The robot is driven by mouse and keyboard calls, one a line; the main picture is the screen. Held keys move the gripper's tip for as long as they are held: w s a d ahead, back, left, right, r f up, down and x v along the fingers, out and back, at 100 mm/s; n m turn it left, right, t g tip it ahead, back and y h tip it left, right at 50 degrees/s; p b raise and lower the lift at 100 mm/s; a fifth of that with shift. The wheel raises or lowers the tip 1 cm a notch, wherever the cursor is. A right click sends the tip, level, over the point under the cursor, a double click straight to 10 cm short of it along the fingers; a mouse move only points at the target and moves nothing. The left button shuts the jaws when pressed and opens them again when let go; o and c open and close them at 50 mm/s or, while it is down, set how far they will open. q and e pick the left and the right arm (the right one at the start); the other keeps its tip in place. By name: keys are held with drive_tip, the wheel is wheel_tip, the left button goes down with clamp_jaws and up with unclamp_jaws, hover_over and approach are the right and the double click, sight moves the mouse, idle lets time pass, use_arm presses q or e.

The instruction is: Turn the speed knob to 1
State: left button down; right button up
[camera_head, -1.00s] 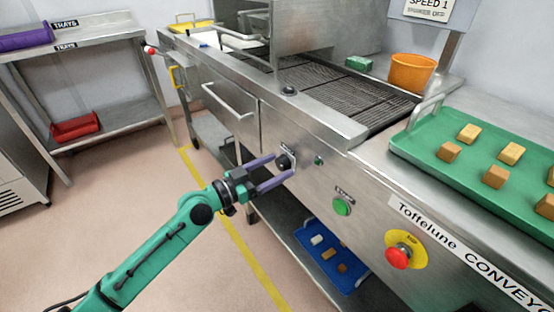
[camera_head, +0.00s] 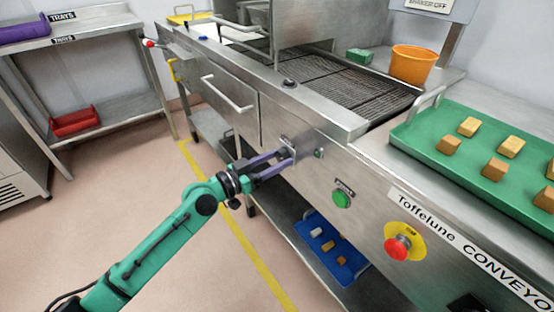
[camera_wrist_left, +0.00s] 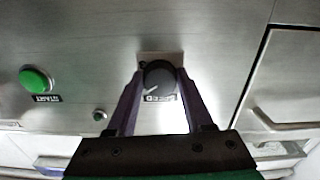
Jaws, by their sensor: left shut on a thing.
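The speed knob (camera_wrist_left: 159,76) is a dark round knob with a pale pointer line on a small plate on the conveyor's steel front. In the left wrist view the word SPEED appears upside down beside it. My left gripper (camera_head: 288,157) has its purple fingers at the front panel; in the left wrist view the fingers (camera_wrist_left: 158,82) are on both sides of the knob, shut on it. In the head view the fingers mostly hide the knob. The pointer's number cannot be read. My right gripper is not in view.
A green START button (camera_head: 342,199) and a red stop button (camera_head: 398,247) on a yellow base sit on the same panel, to the right. A green tray (camera_head: 410,136) with several toffee-coloured blocks rests above. A blue tray (camera_head: 325,258) lies on the lower shelf.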

use_arm(q)
drive_tip(key=shift+n, duration=1)
drive_tip(key=n, duration=0.3)
drive_tip(key=shift+r+n, duration=0.1)
drive_tip(key=shift+n, duration=0.2)
drive_tip(key=n+p, duration=0.1)
drive_tip(key=n, duration=0.3)
drive_tip(key=shift+n+p, duration=0.3)
drive_tip(key=shift+n, duration=0.3)
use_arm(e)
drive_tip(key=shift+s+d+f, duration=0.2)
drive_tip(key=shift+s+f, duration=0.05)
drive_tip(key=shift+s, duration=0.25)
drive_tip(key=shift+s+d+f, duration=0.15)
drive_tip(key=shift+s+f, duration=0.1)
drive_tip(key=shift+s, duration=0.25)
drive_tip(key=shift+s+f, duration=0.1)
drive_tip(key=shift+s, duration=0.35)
use_arm(q)
drive_tip(key=shift+c, duration=1.5)
unclamp_jaws()
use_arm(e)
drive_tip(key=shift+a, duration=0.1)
